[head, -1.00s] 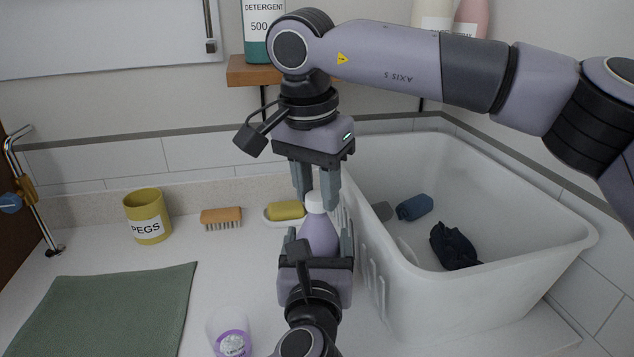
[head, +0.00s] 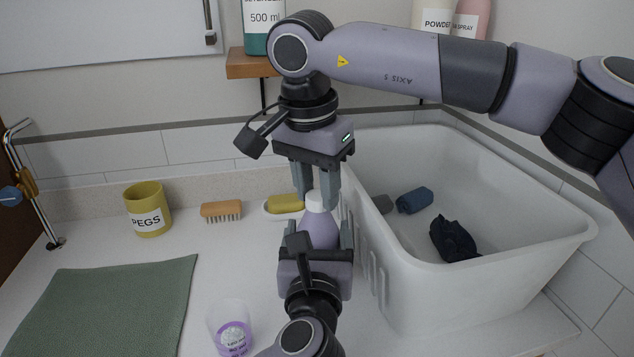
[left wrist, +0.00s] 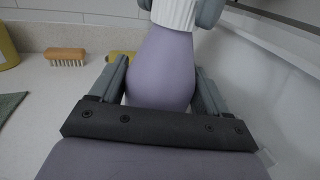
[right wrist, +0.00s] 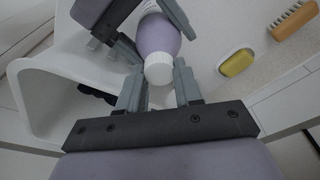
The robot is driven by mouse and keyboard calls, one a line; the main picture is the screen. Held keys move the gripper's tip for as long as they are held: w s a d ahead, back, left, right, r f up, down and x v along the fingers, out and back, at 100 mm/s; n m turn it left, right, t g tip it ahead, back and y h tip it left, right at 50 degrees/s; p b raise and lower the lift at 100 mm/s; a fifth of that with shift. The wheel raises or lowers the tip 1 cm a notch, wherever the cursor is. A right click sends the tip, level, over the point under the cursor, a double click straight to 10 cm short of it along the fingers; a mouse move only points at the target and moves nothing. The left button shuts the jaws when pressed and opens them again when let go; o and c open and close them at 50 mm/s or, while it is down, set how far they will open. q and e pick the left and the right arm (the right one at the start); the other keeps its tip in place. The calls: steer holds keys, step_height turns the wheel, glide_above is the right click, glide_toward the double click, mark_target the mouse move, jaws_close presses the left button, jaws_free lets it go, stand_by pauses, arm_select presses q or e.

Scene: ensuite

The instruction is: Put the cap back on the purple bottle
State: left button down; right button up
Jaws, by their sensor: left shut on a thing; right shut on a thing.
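The purple bottle (head: 320,229) stands upright on the counter beside the white basin; it also shows in the left wrist view (left wrist: 162,72). My left gripper (head: 318,240) is shut on the bottle's body from the front. The white ribbed cap (head: 314,201) sits at the top of the bottle, in line with it; it also shows in the left wrist view (left wrist: 174,14) and in the right wrist view (right wrist: 159,68). My right gripper (head: 317,200) points down from above and is shut on the cap.
The white basin (head: 400,290), holding dark cloths, stands close on the right. A clear cup with a purple label (head: 232,335) is at the front left. Yellow soap (head: 284,203), a brush (head: 221,210), the pegs pot (head: 148,210) and a green cloth (head: 110,310) lie left.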

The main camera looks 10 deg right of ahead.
steer(key=m, duration=0.5)
steer(key=shift+g, duration=0.4)
steer(key=m, duration=0.3)
steer(key=m+g, duration=0.1)
steer(key=m, duration=0.3)
steer(key=shift+w+h, duration=0.1)
steer(key=shift+h, duration=0.2)
steer(key=m, duration=0.7)
steer(key=shift+g+y, duration=0.4)
steer(key=m, duration=0.6)
steer(key=shift+d+y, duration=0.1)
steer(key=shift+y, duration=0.3)
steer(key=m+y, duration=0.1)
steer(key=m, duration=0.5)
steer(key=shift+m, duration=0.3)
steer(key=m, duration=0.6)
steer(key=shift+y, duration=0.3)
steer(key=m+t, duration=0.1)
steer(key=m, duration=0.4)
steer(key=shift+m, duration=0.4)
steer(key=m+t, duration=0.1)
steer(key=m, duration=0.4)
